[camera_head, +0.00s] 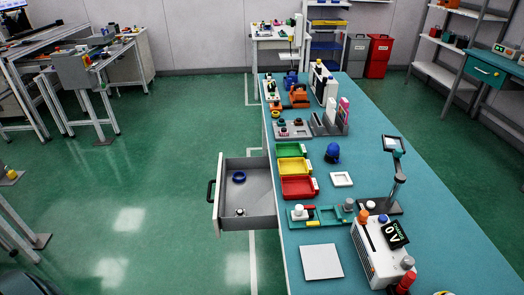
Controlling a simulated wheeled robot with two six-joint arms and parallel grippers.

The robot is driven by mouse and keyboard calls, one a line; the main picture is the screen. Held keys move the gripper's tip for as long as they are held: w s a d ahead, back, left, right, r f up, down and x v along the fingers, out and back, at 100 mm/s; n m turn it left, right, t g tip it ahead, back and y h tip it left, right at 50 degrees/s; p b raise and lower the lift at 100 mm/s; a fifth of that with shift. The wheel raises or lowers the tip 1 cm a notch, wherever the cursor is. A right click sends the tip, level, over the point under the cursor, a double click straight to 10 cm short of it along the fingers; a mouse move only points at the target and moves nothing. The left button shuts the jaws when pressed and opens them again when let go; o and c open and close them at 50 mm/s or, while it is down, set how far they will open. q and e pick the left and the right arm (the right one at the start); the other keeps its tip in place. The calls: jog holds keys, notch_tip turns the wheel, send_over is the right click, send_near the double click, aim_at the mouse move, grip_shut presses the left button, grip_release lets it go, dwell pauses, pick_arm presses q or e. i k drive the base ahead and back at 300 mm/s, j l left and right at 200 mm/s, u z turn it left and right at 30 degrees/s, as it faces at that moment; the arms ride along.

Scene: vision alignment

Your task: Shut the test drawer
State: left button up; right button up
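The test drawer (248,222) is pulled out from the left side of the long teal workbench (432,255). Its light front panel faces left and carries a dark handle (210,191). Inside the drawer lie a blue ring (239,177) and a small metallic part (240,212). Neither of my grippers shows in the head view, so nothing of mine is seen touching the drawer.
The bench top holds green, yellow and red trays (298,188), a white square plate (321,262), a boxy device with a display (380,250) and a stand (391,190). Green floor left of the drawer is clear. Red and grey bins (379,56) stand at the back.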

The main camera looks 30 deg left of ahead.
aim_at(255, 195)
jog(key=k+j+u, duration=0.1)
jog(key=j, duration=0.3)
jog(key=k+j+u, duration=0.15)
jog(key=j, duration=0.25)
jog(key=k+j+u, duration=0.1)
jog(key=j, duration=0.3)
jog(key=k+j+u, duration=0.1)
jog(key=j, duration=0.3)
jog(key=k, duration=0.1)
